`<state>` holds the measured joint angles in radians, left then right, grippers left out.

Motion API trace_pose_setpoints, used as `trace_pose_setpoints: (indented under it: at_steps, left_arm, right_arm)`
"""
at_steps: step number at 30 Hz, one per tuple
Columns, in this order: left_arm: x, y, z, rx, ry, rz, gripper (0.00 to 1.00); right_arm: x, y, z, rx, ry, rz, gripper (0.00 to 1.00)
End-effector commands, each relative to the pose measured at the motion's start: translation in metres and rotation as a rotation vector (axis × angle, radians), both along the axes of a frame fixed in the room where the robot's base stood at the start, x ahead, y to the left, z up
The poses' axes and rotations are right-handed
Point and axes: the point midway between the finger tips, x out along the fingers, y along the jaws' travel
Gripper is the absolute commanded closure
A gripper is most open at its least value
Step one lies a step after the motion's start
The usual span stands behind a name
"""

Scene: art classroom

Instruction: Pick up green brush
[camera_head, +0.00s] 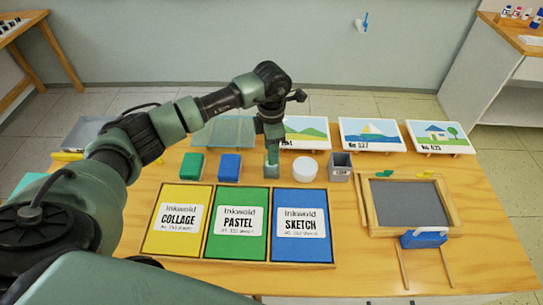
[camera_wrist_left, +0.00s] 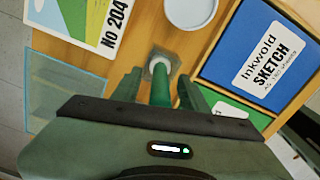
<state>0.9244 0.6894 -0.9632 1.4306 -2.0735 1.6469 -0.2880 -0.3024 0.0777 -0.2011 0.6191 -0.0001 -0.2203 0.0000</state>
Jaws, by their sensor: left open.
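My left gripper (camera_head: 271,148) points down over the middle of the table, behind the green pastel pad. In the left wrist view its two fingers (camera_wrist_left: 160,82) are open, one on either side of an upright green handle (camera_wrist_left: 160,94), which looks like the green brush. The handle's far end meets a small grey holder or base (camera_wrist_left: 161,62). Whether the fingers touch the handle is not clear. In the head view the arm and gripper largely hide the brush. My right gripper is not in view.
Yellow, green and blue pads (camera_head: 301,250) lie in front. A white round pot (camera_head: 305,169) and a grey metal cup (camera_head: 340,166) stand right of the gripper, a blue block (camera_head: 229,167) left. Picture cards (camera_head: 371,134) stand behind. A framed grey screen (camera_head: 408,203) lies at right.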

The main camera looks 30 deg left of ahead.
Motion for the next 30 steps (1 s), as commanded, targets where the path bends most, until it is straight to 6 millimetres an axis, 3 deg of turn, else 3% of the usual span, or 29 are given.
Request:
trace_pose_setpoints:
  at_steps: [4, 10, 11, 15, 16, 30]
  left_arm:
    - [-0.0005, -0.0007, -0.0115, -0.001, 0.001, 0.000, 0.56]
    - [-0.0001, -0.0005, -0.0126, -0.001, -0.001, -0.001, 0.56]
    - [-0.0001, -0.0005, -0.0126, -0.001, -0.001, -0.001, 0.59]
    - [0.0000, -0.0004, -0.0124, -0.001, -0.001, 0.000, 0.98]
    - [0.0000, -0.0004, -0.0123, -0.001, -0.001, 0.000, 1.00]
    - [0.0012, -0.0002, -0.0037, -0.002, -0.004, 0.000, 1.00]
  right_arm:
    - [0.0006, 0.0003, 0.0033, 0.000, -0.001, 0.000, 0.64]
    - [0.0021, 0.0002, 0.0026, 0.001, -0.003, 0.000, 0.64]
    - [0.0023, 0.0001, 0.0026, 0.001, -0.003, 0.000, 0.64]
    - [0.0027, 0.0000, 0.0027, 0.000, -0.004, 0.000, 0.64]
    - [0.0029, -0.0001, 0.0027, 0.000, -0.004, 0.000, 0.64]
    - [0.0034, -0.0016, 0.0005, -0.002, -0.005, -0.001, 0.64]
